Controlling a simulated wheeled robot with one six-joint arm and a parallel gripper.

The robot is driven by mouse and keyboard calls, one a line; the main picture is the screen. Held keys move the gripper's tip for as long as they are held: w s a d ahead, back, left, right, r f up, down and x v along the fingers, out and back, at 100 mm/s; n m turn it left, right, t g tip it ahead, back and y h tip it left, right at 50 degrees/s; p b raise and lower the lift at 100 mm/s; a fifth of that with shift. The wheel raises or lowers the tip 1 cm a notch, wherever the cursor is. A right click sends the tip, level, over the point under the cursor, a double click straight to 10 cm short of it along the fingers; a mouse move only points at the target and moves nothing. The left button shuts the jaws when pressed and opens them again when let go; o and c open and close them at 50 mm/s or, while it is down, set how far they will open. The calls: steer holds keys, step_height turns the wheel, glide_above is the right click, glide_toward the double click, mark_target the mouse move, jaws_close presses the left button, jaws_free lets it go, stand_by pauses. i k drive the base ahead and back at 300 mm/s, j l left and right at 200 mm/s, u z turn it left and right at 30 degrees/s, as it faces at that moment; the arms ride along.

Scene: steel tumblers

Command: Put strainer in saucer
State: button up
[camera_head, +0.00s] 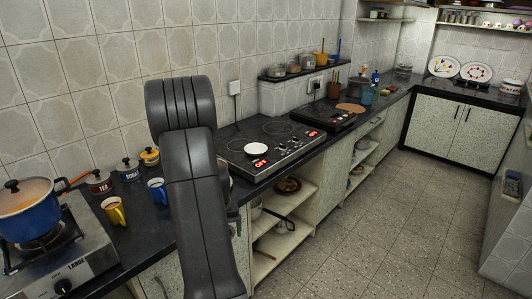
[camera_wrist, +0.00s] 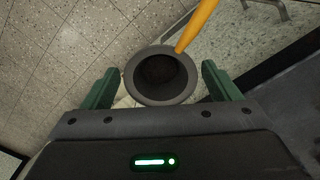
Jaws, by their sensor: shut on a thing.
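The strainer (camera_wrist: 160,92), a round dark grey bowl with an orange handle reaching up and to the right, sits between the two green fingers of my gripper (camera_wrist: 159,70) in the wrist view. My gripper is shut on it and holds it above the floor and counter edge. In the head view my arm hides the gripper and the strainer. A small white saucer (camera_head: 256,148) lies on the black cooktop, to the right of my arm. It does not show in the wrist view.
The black cooktop (camera_head: 272,139) shows red lit displays. A blue pot (camera_head: 27,208) stands on a gas stove at the left. A yellow mug (camera_head: 114,212), a blue mug (camera_head: 157,192) and lidded jars stand between stove and arm. Open shelves lie below the counter.

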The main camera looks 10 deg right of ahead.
mark_target(264, 155)
steer(key=i+l+z, duration=0.7)
steer(key=l+z, duration=0.15)
steer(key=l, duration=0.15)
